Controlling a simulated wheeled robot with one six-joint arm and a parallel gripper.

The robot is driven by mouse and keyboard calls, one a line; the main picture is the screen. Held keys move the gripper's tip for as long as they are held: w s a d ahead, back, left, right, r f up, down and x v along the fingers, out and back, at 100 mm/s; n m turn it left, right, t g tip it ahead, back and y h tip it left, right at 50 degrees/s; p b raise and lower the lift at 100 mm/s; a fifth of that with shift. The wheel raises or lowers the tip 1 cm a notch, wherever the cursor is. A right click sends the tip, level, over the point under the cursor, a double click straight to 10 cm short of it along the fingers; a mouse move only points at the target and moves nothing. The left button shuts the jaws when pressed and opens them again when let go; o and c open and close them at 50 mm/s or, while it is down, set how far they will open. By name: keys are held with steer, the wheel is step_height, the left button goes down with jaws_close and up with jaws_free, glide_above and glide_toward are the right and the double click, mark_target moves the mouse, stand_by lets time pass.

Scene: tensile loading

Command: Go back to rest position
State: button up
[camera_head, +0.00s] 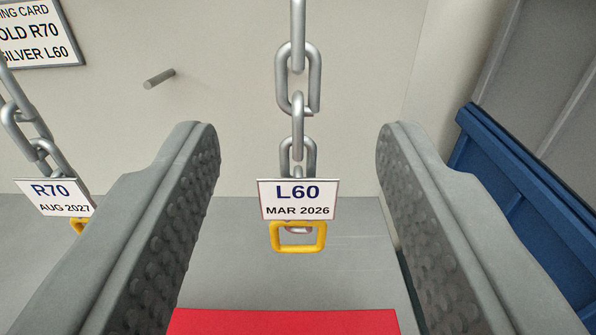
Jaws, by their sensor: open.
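My gripper (297,150) is open, with one textured grey finger on each side of the picture. Between the fingers, in the view, hangs a grey chain (313,75) with a white tag (298,199) reading "L60 MAR 2026". A yellow link (298,248) hangs just below that tag. Neither finger visibly touches the chain or the tag. No rest position is marked in the view.
A second chain (10,120) with a tag (56,197) "R70 AUG 2027" hangs at the left. A card (40,35) and a grey peg (159,78) are on the wall. A blue structure (520,180) stands right. A red surface (285,321) lies at the bottom.

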steer(key=shift+s, duration=2.55)
steer(key=s+r, duration=0.1)
steer(key=s, duration=3.3)
steer(key=shift+s+g, duration=0.25)
steer(key=shift+g, duration=0.05)
